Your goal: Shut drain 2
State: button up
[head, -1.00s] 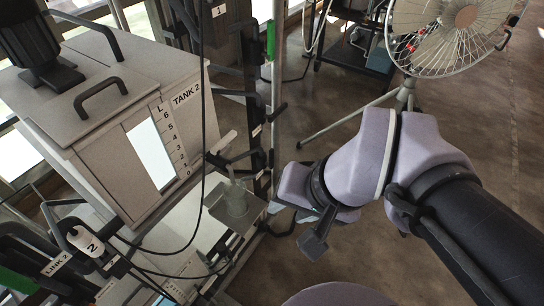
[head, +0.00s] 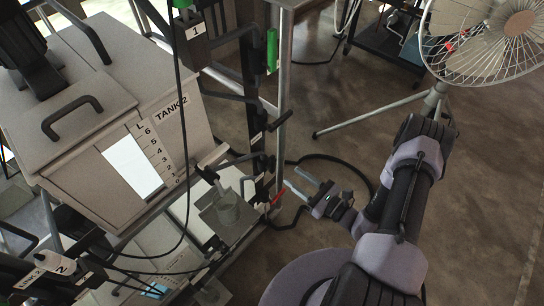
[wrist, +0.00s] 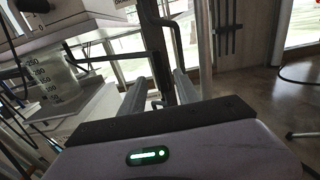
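Tank 2 (head: 75,115), a pale box with a level scale and a "TANK 2" label, stands at the left in the head view. Low on its right side is a drain outlet with a pale lever (head: 213,156). A clear beaker (head: 228,209) sits below the outlet; it also shows in the wrist view (wrist: 55,84), with printed graduations. My gripper (head: 299,181) is open and empty, to the right of the outlet and beaker, apart from both. In the wrist view my gripper (wrist: 160,88) has its two fingers spread, with nothing between them. The lever is not clear there.
A grey upright post (head: 284,90) and black brackets stand between the tank and my gripper. Dark cables hang before the tank. A hose (head: 340,160) loops on the floor. A fan (head: 490,40) on a tripod stands at the upper right. The floor at the right is open.

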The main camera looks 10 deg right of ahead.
aim_at(274, 163)
jog(key=x, duration=0.9)
jog(key=shift+s+b, duration=0.1)
jog(key=shift+b, duration=0.25)
grip_shut()
dwell(0.9)
jog(key=w+d+f+m+b, duration=0.3)
jog(key=d+f+m+b, duration=0.1)
jog(key=m, duration=1.3)
jog(key=shift+d+f+b, duration=0.2)
jog(key=shift+f+b, duration=0.6)
jog(key=shift+f, duration=0.1)
jog(key=shift+o, duration=0.4)
grip_release()
jog(key=shift+r, duration=0.3)
